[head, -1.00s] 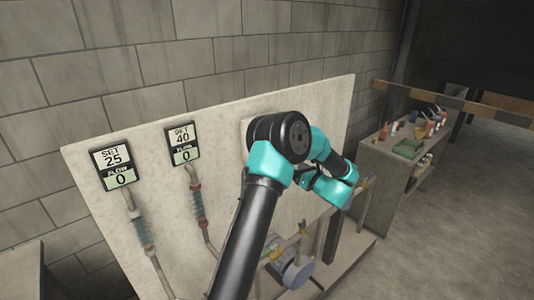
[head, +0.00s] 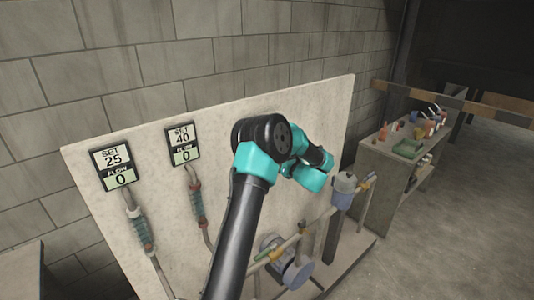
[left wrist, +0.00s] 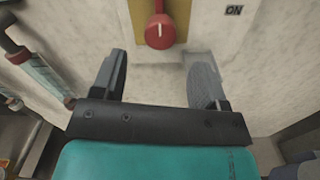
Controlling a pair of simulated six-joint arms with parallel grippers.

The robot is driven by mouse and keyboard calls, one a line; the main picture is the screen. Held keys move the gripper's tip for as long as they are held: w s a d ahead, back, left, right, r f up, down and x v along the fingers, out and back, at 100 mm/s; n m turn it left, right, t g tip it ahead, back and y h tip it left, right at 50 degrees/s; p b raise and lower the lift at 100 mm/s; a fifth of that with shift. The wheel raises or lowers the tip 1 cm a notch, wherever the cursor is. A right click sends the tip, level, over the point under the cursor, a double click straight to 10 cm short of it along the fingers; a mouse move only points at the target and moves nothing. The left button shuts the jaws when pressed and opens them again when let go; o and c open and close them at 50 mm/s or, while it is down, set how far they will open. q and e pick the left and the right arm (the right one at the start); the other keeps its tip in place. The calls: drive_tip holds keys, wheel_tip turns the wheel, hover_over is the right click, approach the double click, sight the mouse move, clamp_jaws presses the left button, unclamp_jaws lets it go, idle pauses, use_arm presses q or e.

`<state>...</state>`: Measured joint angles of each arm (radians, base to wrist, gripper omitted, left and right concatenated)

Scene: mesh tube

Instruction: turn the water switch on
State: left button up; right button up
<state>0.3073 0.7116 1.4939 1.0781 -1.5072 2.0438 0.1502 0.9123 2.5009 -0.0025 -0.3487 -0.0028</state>
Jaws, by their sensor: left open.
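The water switch shows in the left wrist view as a red knob (left wrist: 160,32) on a yellow plate (left wrist: 184,24), its narrow part pointing up. A dark "ON" label (left wrist: 234,10) is to its right on the pale panel. My left gripper (left wrist: 162,62) is open and empty, with its two fingers spread below the knob in the picture, apart from it. In the head view my arm hides the switch and the gripper. My right gripper is not in view.
Two displays, SET 25 (head: 116,165) and SET 40 (head: 183,143), both read FLOW 0 on the panel (head: 95,215). Pipes and a pump-like blue-grey part (head: 298,272) sit low on the right. A grey bench (head: 372,160) with bottles stands farther right.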

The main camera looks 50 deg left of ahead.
use_arm(q)
drive_tip(key=a, duration=0.7)
drive_tip(key=shift+w+a, duration=0.2)
drive_tip(key=shift+a, duration=0.15)
drive_tip(key=c, duration=0.9)
